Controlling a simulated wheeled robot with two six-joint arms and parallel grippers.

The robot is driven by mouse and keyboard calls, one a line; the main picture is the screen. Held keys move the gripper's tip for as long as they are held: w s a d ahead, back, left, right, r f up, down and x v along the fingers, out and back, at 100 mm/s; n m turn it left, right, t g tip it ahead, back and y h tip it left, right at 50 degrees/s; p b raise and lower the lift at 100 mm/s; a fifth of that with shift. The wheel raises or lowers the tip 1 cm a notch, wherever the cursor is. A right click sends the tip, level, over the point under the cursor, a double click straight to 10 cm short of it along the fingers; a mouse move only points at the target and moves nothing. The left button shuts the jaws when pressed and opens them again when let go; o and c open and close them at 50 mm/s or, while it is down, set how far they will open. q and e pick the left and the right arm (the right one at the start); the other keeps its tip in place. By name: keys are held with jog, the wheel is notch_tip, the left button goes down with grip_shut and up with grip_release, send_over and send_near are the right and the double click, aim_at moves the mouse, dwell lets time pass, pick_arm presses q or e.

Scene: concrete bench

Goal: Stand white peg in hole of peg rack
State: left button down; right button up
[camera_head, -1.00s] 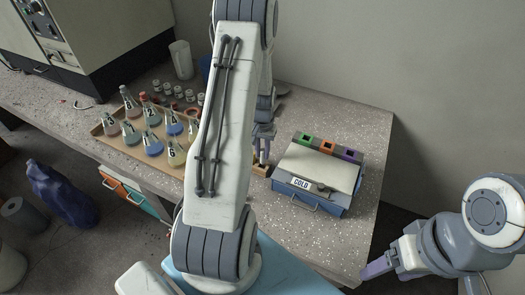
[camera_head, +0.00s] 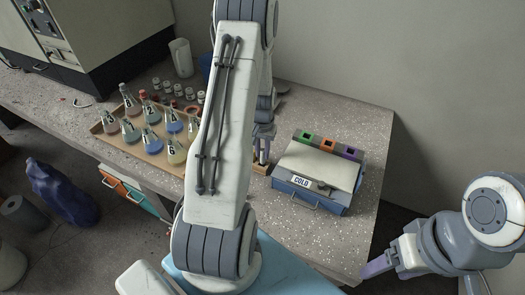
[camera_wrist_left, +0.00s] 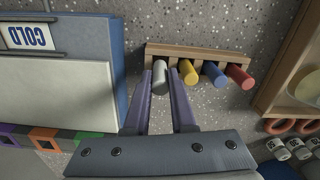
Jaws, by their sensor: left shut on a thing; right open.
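The wooden peg rack (camera_wrist_left: 200,50) shows in the left wrist view, with a yellow peg (camera_wrist_left: 188,73), a blue peg (camera_wrist_left: 214,74) and a red peg (camera_wrist_left: 239,77) standing in a row. The white peg (camera_wrist_left: 160,80) is at the rack's left end, between the fingers of my left gripper (camera_wrist_left: 160,76), which is shut on it. I cannot tell whether its lower end is in a hole. In the head view my left gripper (camera_head: 262,151) is over the rack (camera_head: 260,168), mostly hidden by my arm. My right gripper (camera_head: 378,266) is open and empty, off the bench's right edge.
A tray (camera_head: 110,139) of labelled flasks and several small jars are to the left. Bare bench lies at the front right.

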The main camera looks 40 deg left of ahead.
pick_arm(q)
jog(key=shift+f+b, duration=0.85)
jog(key=shift+f, duration=0.55)
jog(key=c, duration=0.7)
grip_release()
notch_tip(320, 180, up, 10)
jog(key=shift+r, duration=0.25)
